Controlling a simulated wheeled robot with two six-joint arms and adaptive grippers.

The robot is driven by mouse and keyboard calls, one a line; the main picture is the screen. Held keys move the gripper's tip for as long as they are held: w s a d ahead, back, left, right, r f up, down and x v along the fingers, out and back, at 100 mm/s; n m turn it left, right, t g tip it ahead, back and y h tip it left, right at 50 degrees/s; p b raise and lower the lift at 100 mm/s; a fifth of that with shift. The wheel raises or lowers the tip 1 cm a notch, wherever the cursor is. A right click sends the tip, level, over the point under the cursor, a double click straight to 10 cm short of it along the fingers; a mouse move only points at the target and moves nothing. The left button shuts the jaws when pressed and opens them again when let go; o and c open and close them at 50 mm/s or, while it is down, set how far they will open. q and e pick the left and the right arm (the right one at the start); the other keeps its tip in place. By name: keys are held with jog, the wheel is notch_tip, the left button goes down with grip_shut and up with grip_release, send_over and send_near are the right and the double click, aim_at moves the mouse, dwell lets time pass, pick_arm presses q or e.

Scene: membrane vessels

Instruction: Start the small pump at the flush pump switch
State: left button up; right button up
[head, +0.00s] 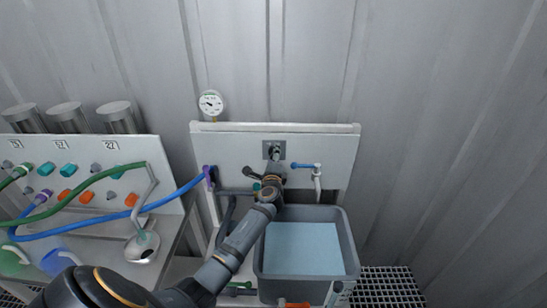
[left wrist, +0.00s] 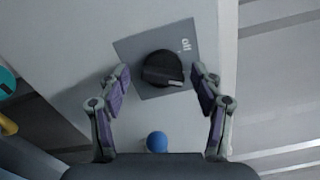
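The flush pump switch is a black rotary knob (left wrist: 162,70) on a grey square plate (left wrist: 186,40) with a label that seems to read "off". In the head view the switch plate (head: 267,150) sits on the white panel (head: 235,150), partly covered by my gripper. My left gripper (left wrist: 160,82) is open, one finger on each side of the knob, with gaps between the pads and the knob. In the head view the left gripper (head: 274,165) points at the plate at the end of my arm. My right gripper is not in view.
A blue-handled tap (head: 305,166) is right of the switch, above a grey tub (head: 350,245) of pale water. A pressure gauge (head: 210,103) stands on the panel's top left. A manifold board (head: 150,150) with green (head: 95,178) and blue hoses (head: 165,203) is at left.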

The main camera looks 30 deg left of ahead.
pick_arm(q)
jog(key=v, duration=1.2)
jog(key=shift+s+a, duration=0.1)
jog(key=shift+s, duration=0.05)
